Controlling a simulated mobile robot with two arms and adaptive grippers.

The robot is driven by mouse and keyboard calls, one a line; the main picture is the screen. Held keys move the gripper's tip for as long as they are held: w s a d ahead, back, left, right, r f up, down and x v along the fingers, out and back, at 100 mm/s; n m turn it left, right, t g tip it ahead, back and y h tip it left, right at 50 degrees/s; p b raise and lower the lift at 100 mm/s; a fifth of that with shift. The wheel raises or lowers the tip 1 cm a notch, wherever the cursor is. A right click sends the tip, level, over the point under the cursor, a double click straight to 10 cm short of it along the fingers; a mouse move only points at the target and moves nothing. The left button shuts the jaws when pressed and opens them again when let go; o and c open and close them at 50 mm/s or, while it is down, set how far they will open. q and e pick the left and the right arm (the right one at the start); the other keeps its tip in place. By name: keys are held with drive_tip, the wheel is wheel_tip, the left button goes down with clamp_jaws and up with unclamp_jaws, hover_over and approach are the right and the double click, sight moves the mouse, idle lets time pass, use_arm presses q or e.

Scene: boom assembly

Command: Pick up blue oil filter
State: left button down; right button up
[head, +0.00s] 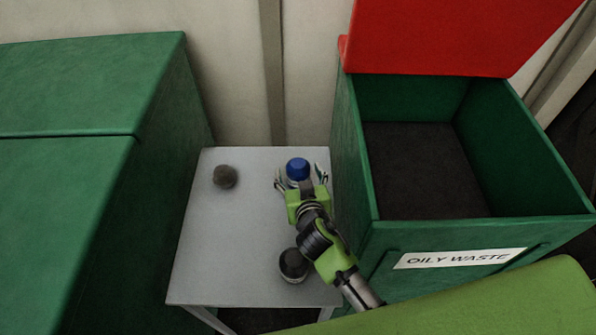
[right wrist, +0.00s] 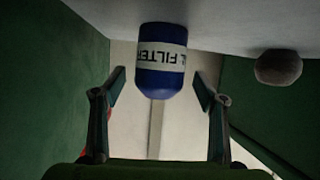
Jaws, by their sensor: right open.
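The blue oil filter (head: 298,169) stands near the far right part of the grey table. In the right wrist view the filter (right wrist: 161,75) shows a white label with dark letters, and the picture is upside down. My right gripper (head: 300,180) is open, with one finger on each side of the filter in the head view. In the right wrist view the open fingers (right wrist: 160,85) show gaps to the filter on both sides. I see no contact. My left gripper is not in view.
A dark round lump (head: 225,177) lies on the grey table (head: 215,245) at the far left. It also shows in the right wrist view (right wrist: 278,67). The open green oily waste bin (head: 480,237) with a raised red lid (head: 440,35) stands right. A green cabinet (head: 75,200) stands left.

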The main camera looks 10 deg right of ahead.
drive_tip(key=shift+x, duration=1.35)
drive_tip(key=shift+s, duration=0.1)
drive_tip(key=shift+c, duration=0.4)
drive_tip(key=c, duration=1.4)
